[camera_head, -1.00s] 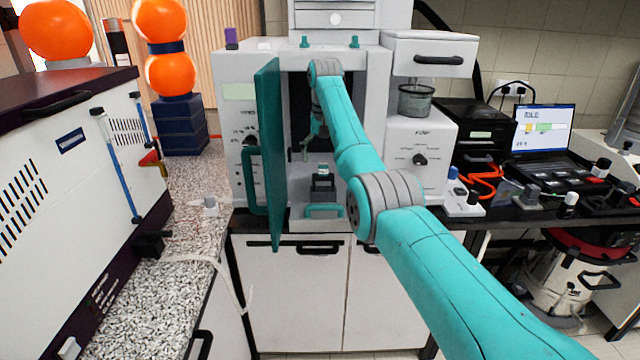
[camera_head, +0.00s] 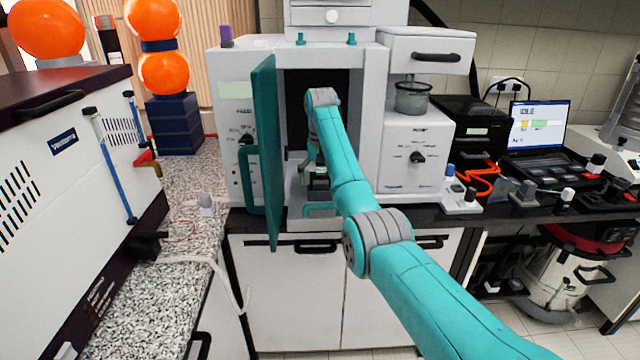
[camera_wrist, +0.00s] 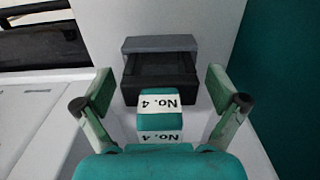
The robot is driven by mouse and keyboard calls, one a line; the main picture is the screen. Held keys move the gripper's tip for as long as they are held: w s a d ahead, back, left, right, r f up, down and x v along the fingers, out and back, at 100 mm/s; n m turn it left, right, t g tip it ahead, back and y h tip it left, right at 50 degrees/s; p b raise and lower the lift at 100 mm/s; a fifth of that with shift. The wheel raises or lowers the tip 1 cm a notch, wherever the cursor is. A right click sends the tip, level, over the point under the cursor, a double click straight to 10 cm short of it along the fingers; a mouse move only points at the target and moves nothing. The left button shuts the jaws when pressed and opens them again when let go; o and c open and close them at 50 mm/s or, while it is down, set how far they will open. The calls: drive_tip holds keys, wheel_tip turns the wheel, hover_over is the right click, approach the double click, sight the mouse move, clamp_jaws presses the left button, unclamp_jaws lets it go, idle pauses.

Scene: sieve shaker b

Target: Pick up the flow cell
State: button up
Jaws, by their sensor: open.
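The likely flow cell is a small teal block (camera_wrist: 160,122) with white "No. 4" labels, in the wrist view. It stands in front of or in a dark holder (camera_wrist: 158,75) with a grey top. My gripper (camera_wrist: 160,97) is open, with one finger on each side of the block and gaps showing on both sides. In the head view my gripper (camera_head: 312,170) is low inside the open chamber of the grey instrument (camera_head: 397,150). There the block is largely hidden by my gripper and arm.
A teal door (camera_head: 265,150) stands open just left of my arm. A teal handle (camera_head: 318,210) lies at the chamber's front edge. A drawer (camera_head: 430,55) and a metal cup (camera_head: 412,98) are to the right. A laptop (camera_head: 540,130) sits on the right bench.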

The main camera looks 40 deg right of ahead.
drive_tip(key=c, duration=1.4)
drive_tip(key=shift+c, duration=0.2)
drive_tip(key=shift+r, duration=0.15)
